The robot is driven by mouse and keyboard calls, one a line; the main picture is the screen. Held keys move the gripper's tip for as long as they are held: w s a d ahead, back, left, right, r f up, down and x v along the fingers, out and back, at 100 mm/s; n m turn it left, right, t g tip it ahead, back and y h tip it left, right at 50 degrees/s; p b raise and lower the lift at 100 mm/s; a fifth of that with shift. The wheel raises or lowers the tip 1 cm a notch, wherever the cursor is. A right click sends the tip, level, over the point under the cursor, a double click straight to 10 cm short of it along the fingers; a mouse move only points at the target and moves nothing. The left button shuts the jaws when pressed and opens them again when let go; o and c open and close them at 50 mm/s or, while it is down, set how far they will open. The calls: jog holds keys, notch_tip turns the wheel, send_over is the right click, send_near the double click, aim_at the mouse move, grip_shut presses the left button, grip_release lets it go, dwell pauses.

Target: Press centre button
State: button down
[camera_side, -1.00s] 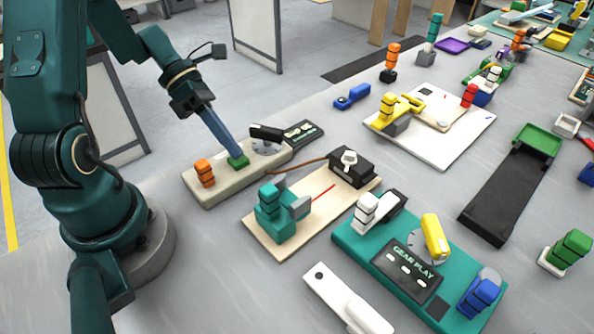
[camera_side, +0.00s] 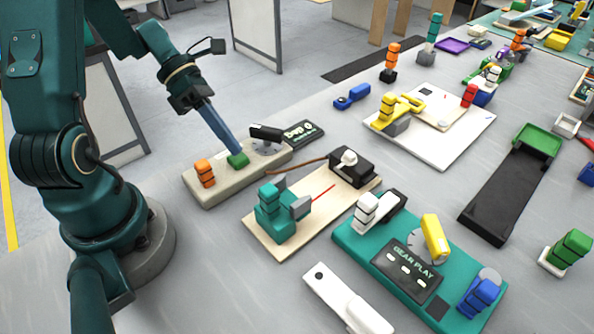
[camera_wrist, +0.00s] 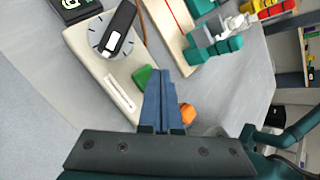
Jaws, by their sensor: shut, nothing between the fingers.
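A beige panel (camera_side: 218,184) stands on the table near my arm. Its green button (camera_side: 238,160) sits in the middle of the panel and also shows in the wrist view (camera_wrist: 142,77). My gripper (camera_side: 233,150) has its long blue fingers closed together and empty. The fingertips are at the green button's top, seemingly just above it; I cannot tell if they touch. In the wrist view my gripper (camera_wrist: 158,72) has its tips right beside the button. A black display (camera_side: 301,133) behind the panel shows light text, hard to read.
On the panel, an orange knob (camera_side: 204,172) stands left of the button and a black lever on a dial (camera_side: 265,133) stands right. A wooden board with a teal device (camera_side: 272,215) lies in front. A teal Gear Play board (camera_side: 352,237) lies further right.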

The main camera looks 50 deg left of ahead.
jog(key=shift+r, duration=0.3)
jog(key=shift+r, duration=2.5)
